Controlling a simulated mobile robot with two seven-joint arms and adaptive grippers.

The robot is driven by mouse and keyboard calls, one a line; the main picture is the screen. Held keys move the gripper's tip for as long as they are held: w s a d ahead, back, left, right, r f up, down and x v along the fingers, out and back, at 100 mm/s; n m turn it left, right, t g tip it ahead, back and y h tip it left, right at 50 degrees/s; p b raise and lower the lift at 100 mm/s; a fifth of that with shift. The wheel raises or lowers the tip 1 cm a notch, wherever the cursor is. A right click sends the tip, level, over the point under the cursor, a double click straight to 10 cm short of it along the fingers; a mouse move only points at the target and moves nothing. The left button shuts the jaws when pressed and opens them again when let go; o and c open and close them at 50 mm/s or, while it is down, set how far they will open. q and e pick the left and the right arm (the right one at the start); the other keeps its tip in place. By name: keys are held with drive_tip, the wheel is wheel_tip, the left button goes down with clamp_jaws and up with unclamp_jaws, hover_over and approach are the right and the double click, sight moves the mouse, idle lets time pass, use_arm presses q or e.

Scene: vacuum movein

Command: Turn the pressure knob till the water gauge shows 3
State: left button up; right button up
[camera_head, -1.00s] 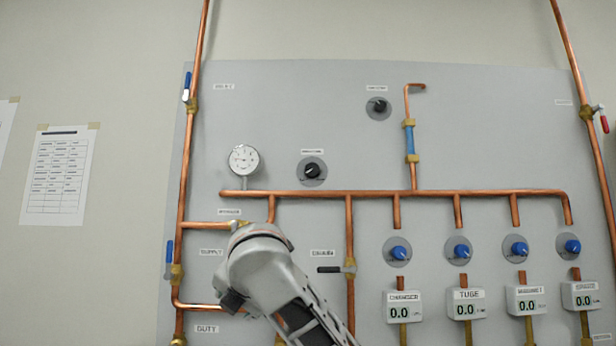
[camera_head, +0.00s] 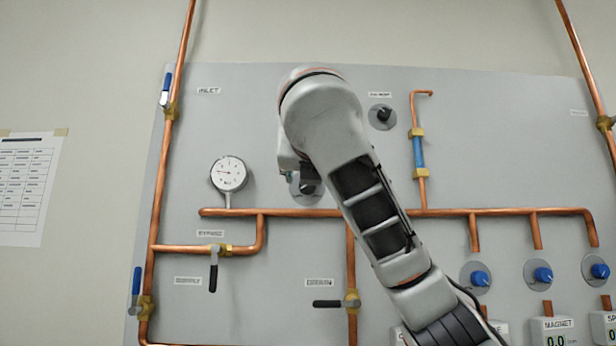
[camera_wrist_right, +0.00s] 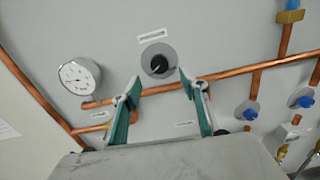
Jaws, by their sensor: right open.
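The round white water gauge (camera_head: 229,174) is on the left of the panel, and its needle points to the left. It also shows in the right wrist view (camera_wrist_right: 79,76), but I cannot read its numbers surely. The black knob (camera_head: 309,189) on a grey disc, right of the gauge, is mostly hidden by my right arm in the head view. In the right wrist view this knob (camera_wrist_right: 158,65) shows whole, with a white mark. My right gripper (camera_wrist_right: 158,79) is open and empty, its fingertips apart below the knob and to either side of it. My left gripper is out of view.
A copper pipe (camera_head: 450,213) runs across below the gauge and knob. The bypass valve's black handle (camera_head: 213,272) hangs at lower left. Another black knob (camera_head: 382,117) is at upper right, and several blue knobs (camera_head: 480,279) are at lower right.

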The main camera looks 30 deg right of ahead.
use_arm(q)
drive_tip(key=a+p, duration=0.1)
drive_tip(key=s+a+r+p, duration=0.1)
drive_tip(key=p, duration=0.1)
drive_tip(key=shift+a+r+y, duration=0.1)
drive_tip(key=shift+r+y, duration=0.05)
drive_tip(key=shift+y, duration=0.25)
use_arm(e)
drive_tip(key=x, duration=0.6)
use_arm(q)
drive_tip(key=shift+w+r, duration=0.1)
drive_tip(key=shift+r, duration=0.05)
use_arm(e)
drive_tip(key=c, duration=1.1)
